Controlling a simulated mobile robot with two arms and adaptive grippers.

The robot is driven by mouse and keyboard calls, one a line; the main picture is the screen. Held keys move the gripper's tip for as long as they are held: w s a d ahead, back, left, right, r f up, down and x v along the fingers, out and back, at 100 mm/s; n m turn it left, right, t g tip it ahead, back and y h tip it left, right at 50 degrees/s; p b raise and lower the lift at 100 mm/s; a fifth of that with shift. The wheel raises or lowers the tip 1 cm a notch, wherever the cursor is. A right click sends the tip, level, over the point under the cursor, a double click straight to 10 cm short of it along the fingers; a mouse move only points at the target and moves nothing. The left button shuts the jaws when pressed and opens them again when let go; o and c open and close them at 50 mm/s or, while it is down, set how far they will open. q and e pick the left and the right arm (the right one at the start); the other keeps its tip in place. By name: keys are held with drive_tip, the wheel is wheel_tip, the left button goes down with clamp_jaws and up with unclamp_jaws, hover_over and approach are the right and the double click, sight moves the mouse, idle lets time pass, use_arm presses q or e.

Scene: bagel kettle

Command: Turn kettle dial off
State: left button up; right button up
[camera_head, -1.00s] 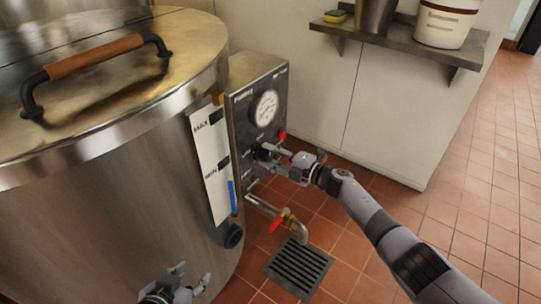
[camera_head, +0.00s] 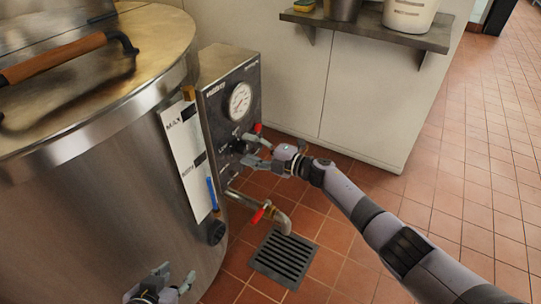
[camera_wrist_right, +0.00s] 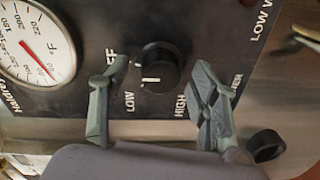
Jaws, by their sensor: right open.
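The kettle dial (camera_wrist_right: 158,68) is a round black knob with a white mark, on the dark control panel (camera_head: 215,100) of the large steel kettle (camera_head: 90,210). In the right wrist view the mark faces down, towards the gap between the LOW and HIGH labels. The OFF label is partly hidden behind a finger. My right gripper (camera_wrist_right: 160,74) is open, with one finger on each side of the dial; I cannot tell whether they touch it. My left gripper (camera_head: 176,276) is open and empty, low in front of the kettle.
A temperature gauge (camera_head: 239,101) sits above the dial. A drain pipe with a red valve handle (camera_head: 259,214) is below, over a floor grate (camera_head: 284,262). A shelf (camera_head: 370,30) stands behind. Tiled floor at right is clear.

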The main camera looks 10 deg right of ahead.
drive_tip(key=v, duration=1.1)
